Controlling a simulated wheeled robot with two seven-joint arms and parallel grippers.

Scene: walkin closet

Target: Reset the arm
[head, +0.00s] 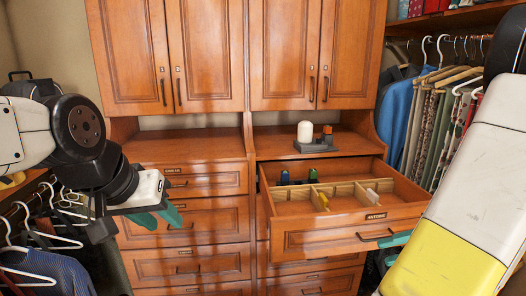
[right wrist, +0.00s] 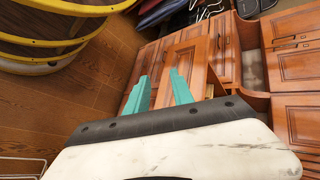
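My left gripper (head: 160,218) is at the left of the head view, in front of the left drawer column. Its teal fingers stand apart with nothing seen between them. My right arm (head: 455,215) crosses the right side of the head view, and only a bit of teal finger (head: 395,240) shows beside the open drawer's front. In the right wrist view my right gripper (right wrist: 160,84) is open, its two teal fingers wide apart and empty. Drawer fronts show beyond them, and I cannot tell any contact.
The open drawer (head: 330,240) juts out, with wooden dividers and several small items inside. A white-topped object on a grey base (head: 312,142) stands on the counter. Hanging clothes (head: 440,115) are at the right. White hangers (head: 45,240) and clothes are near my left arm.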

